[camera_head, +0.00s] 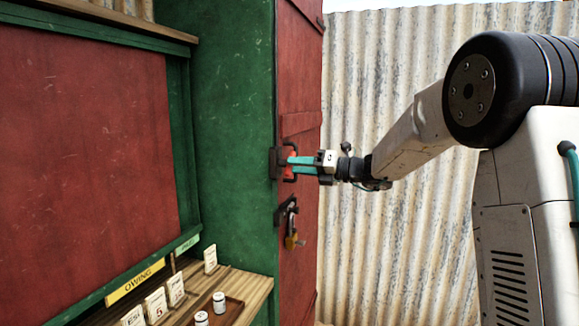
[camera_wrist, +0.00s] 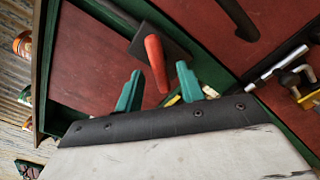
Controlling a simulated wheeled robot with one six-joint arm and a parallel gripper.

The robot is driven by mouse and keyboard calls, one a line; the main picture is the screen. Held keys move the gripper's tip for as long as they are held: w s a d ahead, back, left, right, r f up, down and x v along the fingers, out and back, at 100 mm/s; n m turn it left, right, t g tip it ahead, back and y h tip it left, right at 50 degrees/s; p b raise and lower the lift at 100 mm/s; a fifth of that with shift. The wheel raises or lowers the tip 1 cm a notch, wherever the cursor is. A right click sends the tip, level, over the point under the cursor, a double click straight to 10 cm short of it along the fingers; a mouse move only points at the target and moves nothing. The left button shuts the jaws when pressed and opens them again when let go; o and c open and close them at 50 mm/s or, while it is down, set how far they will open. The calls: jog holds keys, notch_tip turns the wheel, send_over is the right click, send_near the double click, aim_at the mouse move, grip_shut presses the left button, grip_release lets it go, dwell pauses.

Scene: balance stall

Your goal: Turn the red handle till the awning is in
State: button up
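The red handle (camera_head: 289,172) is on a dark bracket at the edge of the stall, beside the green side wall. In the wrist view the red handle (camera_wrist: 155,60) sticks out from a dark plate, slanted. My gripper (camera_head: 300,165) has reached it from the right. In the wrist view the teal fingers of my gripper (camera_wrist: 158,76) stand apart, one on each side of the handle, with gaps showing; they do not visibly clamp it. I cannot make out the awning in either view.
A latch with a brass padlock (camera_head: 291,240) hangs on the red door below the handle. A counter (camera_head: 258,290) with number tiles, white cylinders and an OWING label (camera_head: 135,281) lies lower left. A corrugated metal wall (camera_head: 375,235) stands behind my arm.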

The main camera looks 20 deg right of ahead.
jog(key=shift+x, duration=1.55)
grip_shut()
jog(key=shift+n, duration=0.3)
